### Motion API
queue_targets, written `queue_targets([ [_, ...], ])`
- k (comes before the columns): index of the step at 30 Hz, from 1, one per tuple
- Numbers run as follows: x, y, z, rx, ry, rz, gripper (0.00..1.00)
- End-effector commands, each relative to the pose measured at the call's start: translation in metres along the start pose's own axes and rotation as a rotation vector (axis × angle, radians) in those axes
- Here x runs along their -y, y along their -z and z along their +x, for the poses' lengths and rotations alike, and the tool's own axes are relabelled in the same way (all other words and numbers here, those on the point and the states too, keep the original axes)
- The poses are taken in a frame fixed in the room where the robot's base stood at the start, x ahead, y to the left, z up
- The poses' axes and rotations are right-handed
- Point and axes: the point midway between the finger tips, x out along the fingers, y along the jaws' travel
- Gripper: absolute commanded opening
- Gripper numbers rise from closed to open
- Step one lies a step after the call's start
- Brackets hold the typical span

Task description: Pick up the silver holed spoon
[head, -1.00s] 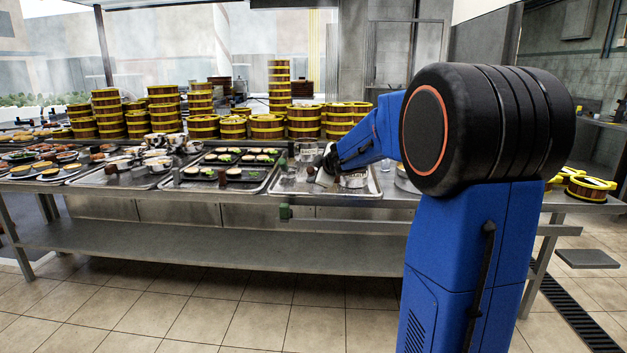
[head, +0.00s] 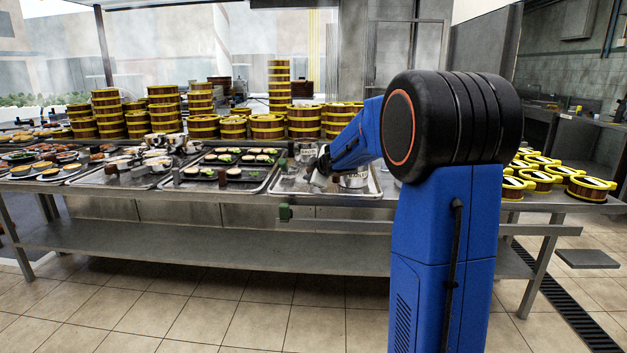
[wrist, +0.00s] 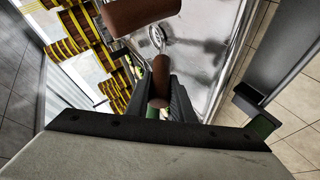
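In the wrist view a brown handle (wrist: 160,78) stands between the dark fingers of my gripper (wrist: 165,92). Whether the fingers press on it or only stand around it, I cannot tell. A round silver piece (wrist: 156,38) lies beyond the handle's tip; it may be the head of the holed spoon, but its holes and its join to the handle are unclear. A second, larger brown cylinder (wrist: 140,14) is near the top edge. In the head view my gripper (head: 319,165) is low over the right metal tray (head: 290,188), and the spoon cannot be made out.
A metal pot (head: 355,180) stands on the tray just right of my gripper. Trays with small dishes (head: 228,174) lie to the left. Stacked yellow-banded steamers (head: 267,126) stand behind, and more steamers (head: 540,176) sit on the right end of the table.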

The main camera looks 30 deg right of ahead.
Motion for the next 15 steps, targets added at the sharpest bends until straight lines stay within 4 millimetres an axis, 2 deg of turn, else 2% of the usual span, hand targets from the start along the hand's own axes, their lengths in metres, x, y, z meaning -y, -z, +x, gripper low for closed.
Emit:
queue_targets([
  [15, -0.0069, 0.0041, -0.0038, -0.002, -0.002, -0.002, 0.0],
])
